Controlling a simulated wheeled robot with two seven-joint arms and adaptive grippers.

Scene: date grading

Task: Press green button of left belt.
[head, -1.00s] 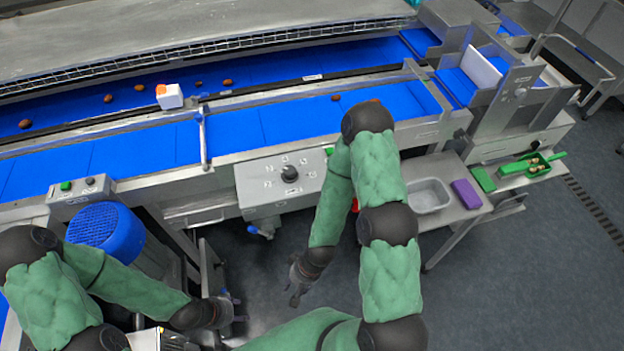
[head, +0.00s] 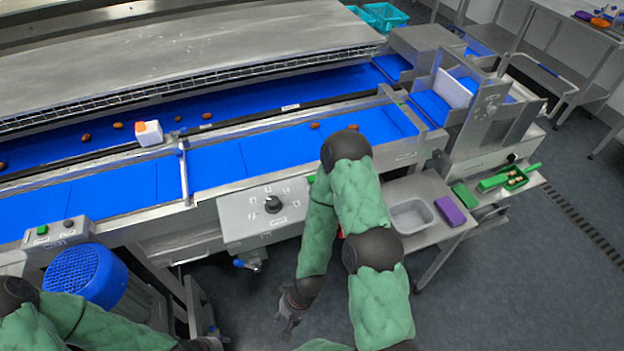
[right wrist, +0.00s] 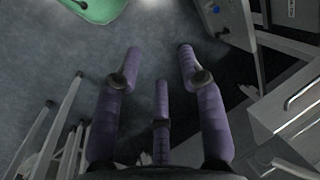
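The green button (head: 42,230) sits on a small grey control box (head: 57,240) at the near edge of the belt, far left in the head view. A dark knob (head: 68,223) is beside it. My right gripper (head: 287,318) hangs low below the central control panel, well right of the button and apart from it. In the right wrist view its purple fingers (right wrist: 158,78) are spread with nothing between them. My left gripper (head: 212,343) is at the bottom edge, cut off, below and right of the button; its fingers are not clear.
A blue motor cover (head: 85,275) stands just below the button box. A grey panel (head: 240,218) with a rotary knob is mid-front. Several dates lie on the blue belts, and a white block (head: 149,138) stands between them. A side table (head: 425,188) holds a grey tray and purple block.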

